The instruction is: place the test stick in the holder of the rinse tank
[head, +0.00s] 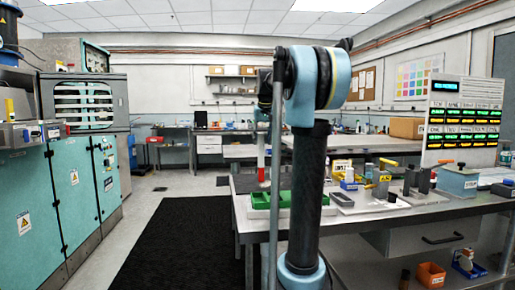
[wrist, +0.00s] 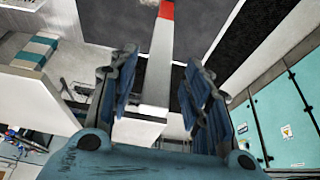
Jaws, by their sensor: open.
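The test stick appears as a long white bar with a red band (wrist: 157,62) in the wrist view. It runs between the two fingers of my gripper (wrist: 162,98), with gaps showing on both sides. My gripper is open. In the head view a slim white and red stick (head: 261,162) hangs upright below the arm's end, above the near left part of the bench. The gripper's fingers are small and partly hidden by my arm there. I cannot tell which thing is the rinse tank, and no holder is clear in either view.
Green trays (head: 270,199) stand on the bench's near left corner, partly behind my arm. Small bottles, blocks and a pale blue box (head: 457,181) crowd the bench to the right. A lit display panel (head: 464,112) stands behind. Teal cabinets (head: 85,175) line the left; the dark floor mat (head: 180,245) is clear.

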